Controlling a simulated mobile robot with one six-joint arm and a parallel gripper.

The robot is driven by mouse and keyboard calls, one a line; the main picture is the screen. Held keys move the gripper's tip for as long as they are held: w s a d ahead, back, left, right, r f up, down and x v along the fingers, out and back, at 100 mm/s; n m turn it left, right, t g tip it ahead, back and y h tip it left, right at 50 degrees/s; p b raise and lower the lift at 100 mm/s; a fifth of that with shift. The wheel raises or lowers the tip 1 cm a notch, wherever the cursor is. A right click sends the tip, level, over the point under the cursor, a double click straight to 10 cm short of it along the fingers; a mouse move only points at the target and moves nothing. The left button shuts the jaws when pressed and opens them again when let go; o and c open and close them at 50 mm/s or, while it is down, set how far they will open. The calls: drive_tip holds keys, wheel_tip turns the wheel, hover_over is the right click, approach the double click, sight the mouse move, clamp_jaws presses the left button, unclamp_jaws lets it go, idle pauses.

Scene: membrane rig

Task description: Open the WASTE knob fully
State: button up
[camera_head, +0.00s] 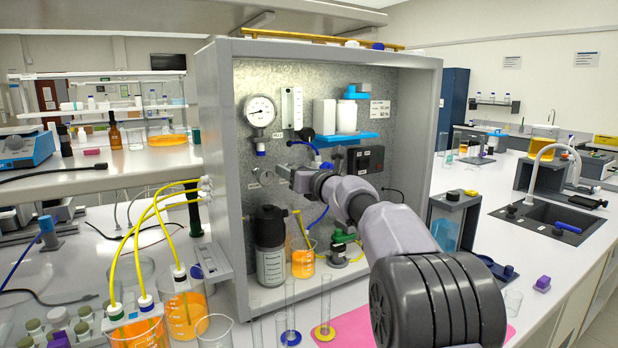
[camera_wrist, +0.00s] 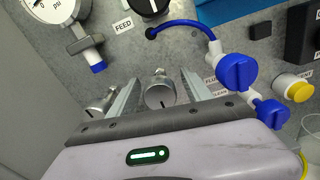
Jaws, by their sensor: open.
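My gripper (camera_wrist: 162,84) is open, its two ridged metal fingers pointing at the grey back panel of the rig. A round silver knob (camera_wrist: 160,94) with a dark index line sits between the fingers in the wrist view, with gaps visible on both sides. A second silver knob (camera_wrist: 99,106) lies just left of the left finger. No WASTE label is readable, so I cannot tell from lettering which knob is WASTE. In the head view my gripper (camera_head: 284,171) is at the panel, below the gauge, and my arm hides part of the panel.
A pressure gauge (camera_head: 260,110) is above left. A blue valve handle (camera_wrist: 238,72) on a blue tube and a yellow-capped fitting (camera_wrist: 298,92) are right of the gripper. A dark bottle (camera_head: 270,245) and an orange beaker (camera_head: 303,262) stand below. The cabinet's left wall (camera_head: 222,150) is close.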

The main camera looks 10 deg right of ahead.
drive_tip(key=v, duration=1.6)
drive_tip(key=shift+r, duration=0.15)
drive_tip(key=shift+s, duration=0.1)
drive_tip(key=s+d+f+m+g+h, duration=0.15)
drive_tip(key=s+m+h, duration=0.25)
drive_tip(key=s+m, duration=0.55)
drive_tip(key=s+d+f+m+g+h, duration=0.1)
drive_tip(key=s+f+m+g+h, duration=0.25)
drive_tip(key=m, duration=1.15)
drive_tip(key=s+a+f+m+g+y, duration=0.1)
drive_tip(key=s+a+f+m+g, duration=0.1)
drive_tip(key=s+f+m, duration=0.3)
drive_tip(key=s+a+f+m+g+y, duration=0.1)
drive_tip(key=s+a+f+m, duration=0.4)
drive_tip(key=s, duration=0.7)
drive_tip(key=s+a+f+m+g+y, duration=0.2)
drive_tip(key=s+a+f+m+g, duration=0.1)
drive_tip(key=s+m, duration=0.5)
wheel_tip(320, 180, down, 3)
drive_tip(key=shift+s+a+r, duration=0.1)
drive_tip(key=shift+s+a, duration=0.5)
drive_tip(key=shift+a, duration=0.15)
